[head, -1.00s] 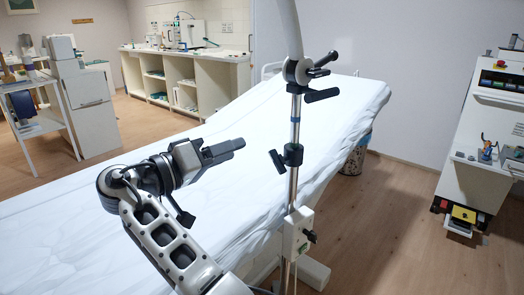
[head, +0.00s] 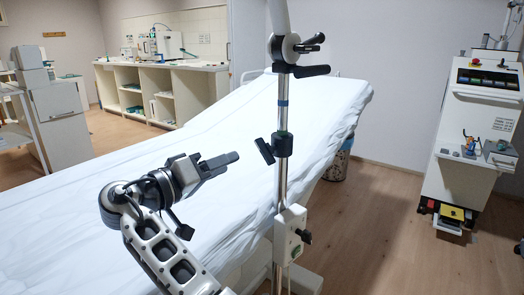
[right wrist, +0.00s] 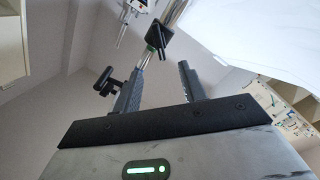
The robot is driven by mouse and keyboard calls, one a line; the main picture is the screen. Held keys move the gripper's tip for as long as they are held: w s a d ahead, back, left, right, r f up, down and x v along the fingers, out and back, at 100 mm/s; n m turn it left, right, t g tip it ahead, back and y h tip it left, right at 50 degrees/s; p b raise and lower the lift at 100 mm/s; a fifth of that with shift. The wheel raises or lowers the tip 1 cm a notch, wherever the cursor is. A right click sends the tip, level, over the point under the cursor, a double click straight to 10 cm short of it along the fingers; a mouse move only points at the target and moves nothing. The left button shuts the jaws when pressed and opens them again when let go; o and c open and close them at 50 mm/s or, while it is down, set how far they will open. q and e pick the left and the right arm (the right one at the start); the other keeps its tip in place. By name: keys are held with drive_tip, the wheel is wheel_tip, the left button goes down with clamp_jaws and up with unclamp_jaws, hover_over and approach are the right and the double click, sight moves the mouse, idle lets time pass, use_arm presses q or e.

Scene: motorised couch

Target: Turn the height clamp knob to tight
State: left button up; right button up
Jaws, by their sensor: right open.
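The upright metal pole (head: 282,180) stands beside the bed in the head view. A black collar clamp (head: 283,144) grips it at mid-height. Its black knob (head: 264,151), apparently the height clamp knob, sticks out on the left, tilted. My right gripper (head: 222,161) is left of the knob, pointing toward it, apart from it and empty. In the right wrist view its two fingers (right wrist: 158,90) are spread, with the collar clamp (right wrist: 157,36) beyond their tips. Whether the clamp is tight cannot be told. My left gripper is not in view.
Above the clamp, a joint with black handles (head: 314,70) sits on the pole. Below it is a white box with a black knob (head: 304,236). The white-sheeted bed (head: 150,160) lies behind.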

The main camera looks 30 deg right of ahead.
sight(260, 150)
drive_tip(key=x, duration=1.1)
drive_tip(key=shift+w+d, duration=0.15)
drive_tip(key=shift+d, duration=0.2)
drive_tip(key=shift+c, duration=0.3)
clamp_jaws()
